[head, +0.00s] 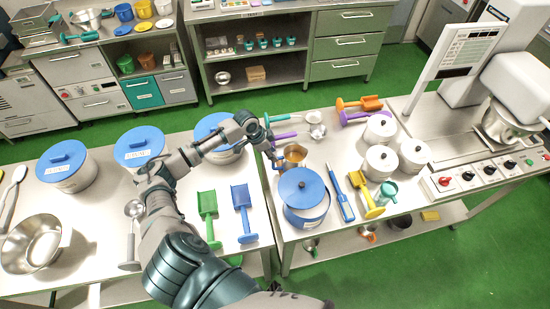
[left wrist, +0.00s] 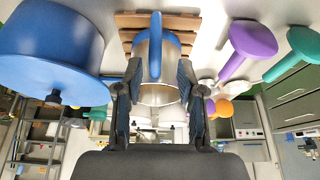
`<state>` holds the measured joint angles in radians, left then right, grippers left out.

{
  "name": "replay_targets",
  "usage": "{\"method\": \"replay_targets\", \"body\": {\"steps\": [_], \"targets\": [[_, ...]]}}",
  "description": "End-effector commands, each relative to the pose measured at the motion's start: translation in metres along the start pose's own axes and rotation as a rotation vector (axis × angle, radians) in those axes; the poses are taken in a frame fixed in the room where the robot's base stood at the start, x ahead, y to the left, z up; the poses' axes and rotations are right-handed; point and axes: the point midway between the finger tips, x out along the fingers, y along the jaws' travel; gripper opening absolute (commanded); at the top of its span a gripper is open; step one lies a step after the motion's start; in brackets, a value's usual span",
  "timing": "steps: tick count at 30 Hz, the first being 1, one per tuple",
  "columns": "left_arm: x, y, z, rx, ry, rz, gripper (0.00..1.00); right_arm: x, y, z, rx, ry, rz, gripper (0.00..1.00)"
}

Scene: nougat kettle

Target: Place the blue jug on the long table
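The jug (head: 295,154) is steel with a blue handle and stands upright on the right steel table, near its left end. My left gripper (head: 272,154) is at the handle side. In the left wrist view its two fingers (left wrist: 158,68) stand apart on either side of the handle, with gaps visible. My right gripper is not in view. The left steel table (head: 100,210) also shows.
A blue-lidded pot (head: 304,196) stands just in front of the jug. Purple (head: 285,137) and teal (head: 281,118) tools lie behind it. White lidded pots (head: 380,163) stand to the right. A wooden slatted board (left wrist: 190,20) shows by the jug. Blue and green scoops (head: 208,215) lie on the left table.

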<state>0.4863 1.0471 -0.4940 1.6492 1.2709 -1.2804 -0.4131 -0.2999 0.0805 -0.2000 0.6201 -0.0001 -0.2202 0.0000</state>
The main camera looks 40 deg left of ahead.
Motion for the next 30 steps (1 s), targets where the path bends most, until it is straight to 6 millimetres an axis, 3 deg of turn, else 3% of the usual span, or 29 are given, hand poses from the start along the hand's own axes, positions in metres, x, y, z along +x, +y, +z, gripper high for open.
{"method": "replay_targets", "body": {"steps": [6, 12, 30], "targets": [[-0.047, 0.000, 0.000, 0.002, -0.001, -0.001, 0.39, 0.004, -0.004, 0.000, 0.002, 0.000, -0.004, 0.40], [-0.069, -0.001, 0.001, 0.000, 0.000, 0.001, 0.39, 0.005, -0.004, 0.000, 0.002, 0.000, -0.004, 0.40], [-0.072, 0.000, 0.000, 0.000, -0.001, 0.002, 0.39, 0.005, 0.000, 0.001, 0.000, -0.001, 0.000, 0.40]]}}
